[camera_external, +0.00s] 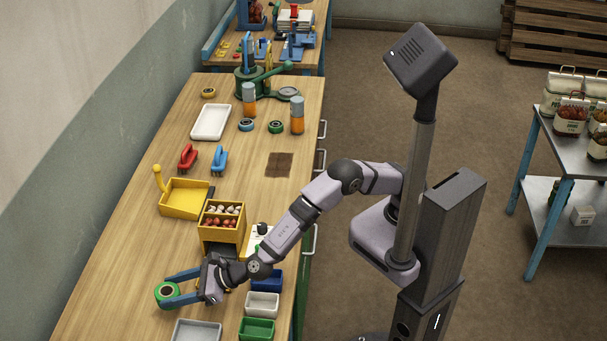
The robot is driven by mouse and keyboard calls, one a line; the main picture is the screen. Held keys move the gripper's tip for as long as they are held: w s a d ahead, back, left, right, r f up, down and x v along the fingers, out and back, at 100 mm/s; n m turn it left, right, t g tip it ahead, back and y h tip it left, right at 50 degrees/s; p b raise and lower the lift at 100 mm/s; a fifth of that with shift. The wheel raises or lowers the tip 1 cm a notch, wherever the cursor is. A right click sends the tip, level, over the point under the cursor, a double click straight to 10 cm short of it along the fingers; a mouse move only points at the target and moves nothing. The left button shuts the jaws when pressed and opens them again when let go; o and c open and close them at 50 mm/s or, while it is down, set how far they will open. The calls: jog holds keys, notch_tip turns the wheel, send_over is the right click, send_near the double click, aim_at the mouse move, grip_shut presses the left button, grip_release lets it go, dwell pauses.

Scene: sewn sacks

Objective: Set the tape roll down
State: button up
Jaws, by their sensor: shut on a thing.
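A green tape roll (159,297) with a dark centre is at the near left of the wooden workbench (120,255). My gripper (167,288) reaches left across the bench, its two blue fingers shut on the roll from either side. The roll's face points up. I cannot tell whether it touches the bench or hangs slightly above it. Other tape rolls lie farther back: a yellow one (208,93), a blue one (246,125) and another green one (276,127).
A yellow box (222,235) of small items and a yellow scoop-like tray (184,199) stand behind my gripper. Blue (270,280), white (262,304), green (257,329) and grey (196,332) bins are near the front. Bare bench surrounds the roll on the left.

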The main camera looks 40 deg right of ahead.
aim_at(174, 291)
notch_tip(174, 291, up, 6)
jog(key=shift+r, duration=0.1)
jog(key=w+d+b, duration=0.2)
jog(key=w+d, duration=0.1)
jog(key=w, duration=0.8)
jog(key=shift+b, duration=0.35)
jog(key=shift+w+f+b, duration=0.1)
jog(key=shift+f+b, duration=1)
jog(key=shift+f, duration=3.8)
jog(key=shift+f, duration=0.15)
jog(key=o, duration=1.1)
